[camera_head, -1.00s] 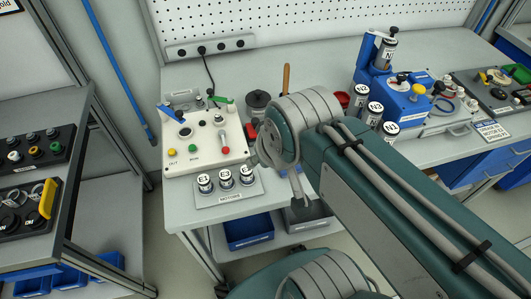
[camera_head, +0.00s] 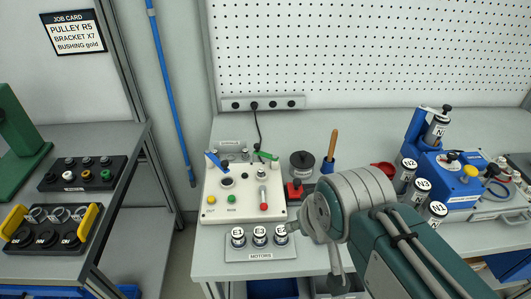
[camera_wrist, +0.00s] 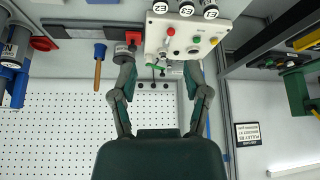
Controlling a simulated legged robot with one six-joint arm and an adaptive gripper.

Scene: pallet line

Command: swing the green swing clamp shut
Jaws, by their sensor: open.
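The white fixture box (camera_head: 212,205) stands on the bench, left of my arm in the head view. The green swing clamp (camera_head: 266,156) is at its back right corner, its lever sticking out sideways. A blue clamp lever (camera_head: 215,160) is at the back left. In the wrist view, seen upside down, the fixture box (camera_wrist: 208,22) is at the top, with the green clamp (camera_wrist: 154,66) between the finger lines. My gripper (camera_wrist: 160,62) is open and empty, fingers wide apart; contact with the box cannot be told.
A tray of motors (camera_head: 260,250) sits in front of the box. A blue station (camera_head: 455,178) is farther right. The pegboard wall (camera_head: 370,50) closes the back.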

